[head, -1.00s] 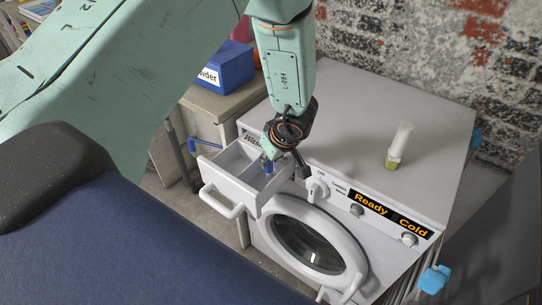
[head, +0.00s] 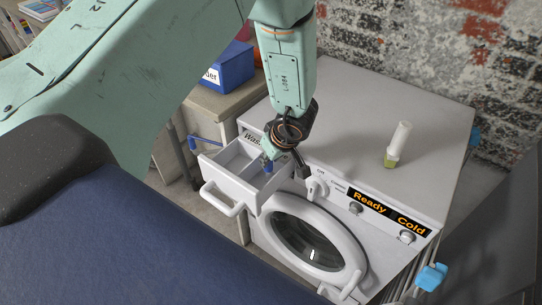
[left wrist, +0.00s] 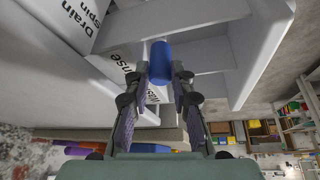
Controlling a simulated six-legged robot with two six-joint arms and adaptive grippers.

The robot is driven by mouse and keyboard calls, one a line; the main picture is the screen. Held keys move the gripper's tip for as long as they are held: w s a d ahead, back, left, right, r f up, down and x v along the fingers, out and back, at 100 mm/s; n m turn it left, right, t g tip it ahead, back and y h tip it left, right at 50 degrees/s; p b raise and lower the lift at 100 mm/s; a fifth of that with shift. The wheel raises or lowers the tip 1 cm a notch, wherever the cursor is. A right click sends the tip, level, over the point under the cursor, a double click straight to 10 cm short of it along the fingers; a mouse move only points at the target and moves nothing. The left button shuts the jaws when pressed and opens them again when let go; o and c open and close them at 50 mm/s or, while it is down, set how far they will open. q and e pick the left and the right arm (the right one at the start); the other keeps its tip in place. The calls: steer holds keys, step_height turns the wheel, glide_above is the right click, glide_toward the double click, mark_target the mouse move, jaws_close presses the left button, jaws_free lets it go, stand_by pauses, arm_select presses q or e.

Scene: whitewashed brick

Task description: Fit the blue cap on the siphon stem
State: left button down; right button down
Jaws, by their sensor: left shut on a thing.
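The blue cap (left wrist: 161,63) is between the fingertips of my left gripper (left wrist: 160,80) in the left wrist view. In the head view my left gripper (head: 268,155) reaches down over the open white detergent drawer (head: 222,174), and the cap (head: 268,167) shows as a small blue spot below it. The gripper is shut on the cap. White drawer walls (left wrist: 205,55) lie around and behind the cap in the wrist view. I cannot make out the siphon stem, nor whether the cap touches anything. My right gripper is not in view.
The drawer sticks out from a white washing machine (head: 340,110) showing "Ready" and "Cold". A white and green bottle (head: 397,145) stands on its top. A blue powder box (head: 232,68) sits on a bench at the left. The machine's top is mostly clear.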

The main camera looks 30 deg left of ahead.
mark_target(271, 166)
arm_select(q)
steer(key=shift+f+b, duration=0.65)
steer(key=shift+f, duration=1)
steer(key=c, duration=1.1)
jaws_free()
steer(key=shift+o, duration=0.2)
steer(key=shift+r, duration=0.15)
steer(key=v, duration=1.2)
